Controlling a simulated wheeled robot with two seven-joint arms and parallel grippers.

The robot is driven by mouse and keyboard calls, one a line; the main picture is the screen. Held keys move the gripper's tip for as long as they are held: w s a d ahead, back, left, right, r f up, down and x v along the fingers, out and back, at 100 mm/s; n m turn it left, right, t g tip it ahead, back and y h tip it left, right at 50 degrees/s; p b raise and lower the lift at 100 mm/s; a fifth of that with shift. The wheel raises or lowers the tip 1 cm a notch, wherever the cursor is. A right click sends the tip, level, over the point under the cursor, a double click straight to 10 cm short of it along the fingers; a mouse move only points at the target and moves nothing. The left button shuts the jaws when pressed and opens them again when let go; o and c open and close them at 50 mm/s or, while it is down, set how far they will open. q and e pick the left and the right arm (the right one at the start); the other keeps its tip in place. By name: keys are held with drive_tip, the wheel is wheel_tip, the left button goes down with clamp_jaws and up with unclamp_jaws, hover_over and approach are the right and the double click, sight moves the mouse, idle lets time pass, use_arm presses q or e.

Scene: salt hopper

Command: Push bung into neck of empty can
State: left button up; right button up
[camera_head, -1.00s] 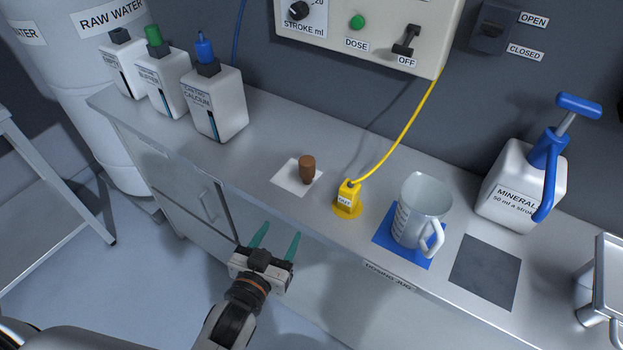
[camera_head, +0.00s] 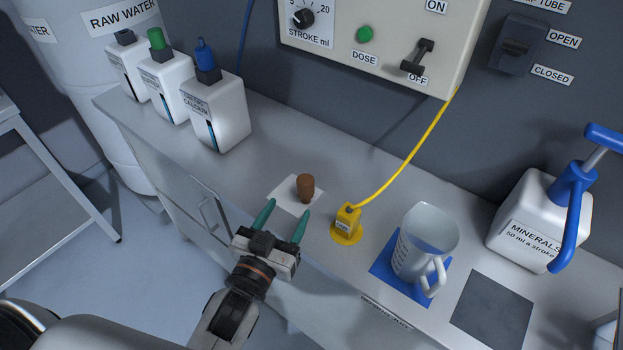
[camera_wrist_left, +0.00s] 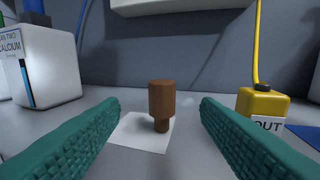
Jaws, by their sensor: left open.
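The brown bung (camera_head: 305,188) stands upright, narrow end down, on a white square (camera_head: 283,196) on the bench. It also shows in the left wrist view (camera_wrist_left: 161,103), between and beyond the green fingers. My left gripper (camera_head: 286,217) is open and empty at the bench's front edge, just short of the bung. The can at the far left of the row (camera_head: 126,66) has a dark neck with no coloured cap; its label is too blurred to read. My right gripper is not in view.
Cans with a green cap (camera_head: 165,86) and a blue cap (camera_head: 217,112) stand beside it. A yellow plug (camera_head: 346,222) with its cable is right of the bung. A jug (camera_head: 423,244) on a blue mat and a minerals can (camera_head: 530,220) stand further right.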

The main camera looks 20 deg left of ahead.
sight(309, 176)
use_arm(q)
drive_tip(key=w, duration=0.2)
drive_tip(key=w+p, duration=0.1)
drive_tip(key=w, duration=0.2)
drive_tip(key=shift+d+r, duration=0.2)
drive_tip(key=shift+w+f, duration=0.1)
drive_tip(key=shift+w, duration=0.25)
drive_tip(key=w, duration=0.1)
drive_tip(key=w+p, duration=0.1)
drive_tip(key=w, duration=0.3)
drive_tip(key=shift+d+p, duration=0.4)
drive_tip(key=shift+w, duration=0.25)
drive_tip(key=shift+s, duration=0.1)
drive_tip(key=c, duration=1.1)
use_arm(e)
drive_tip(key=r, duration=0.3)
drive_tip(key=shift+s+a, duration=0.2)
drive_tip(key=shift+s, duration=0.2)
